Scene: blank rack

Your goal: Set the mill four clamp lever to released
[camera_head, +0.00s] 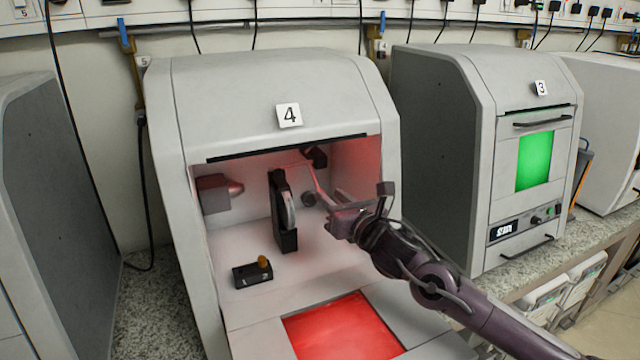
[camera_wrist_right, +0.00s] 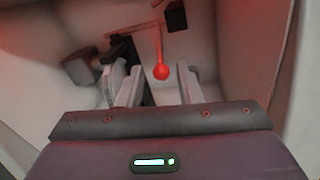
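Mill four (camera_head: 288,84) stands open in the head view, its chamber lit red. My right gripper (camera_head: 335,208) reaches into the chamber from the right. In the right wrist view its two fingers (camera_wrist_right: 160,90) are apart with nothing between them. A thin lever with a red ball end (camera_wrist_right: 161,72) shows between and beyond the fingertips, apart from them as far as I can tell. In the head view its thin rod (camera_head: 318,180) runs down near my fingers; the ball end is hard to make out. My left gripper is not in view.
Inside the chamber, a black holder (camera_head: 286,239) with a pale disc stands left of my gripper. A grey block with a cone (camera_head: 213,193) is on the left wall. Mill three (camera_head: 505,85) stands right, closed.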

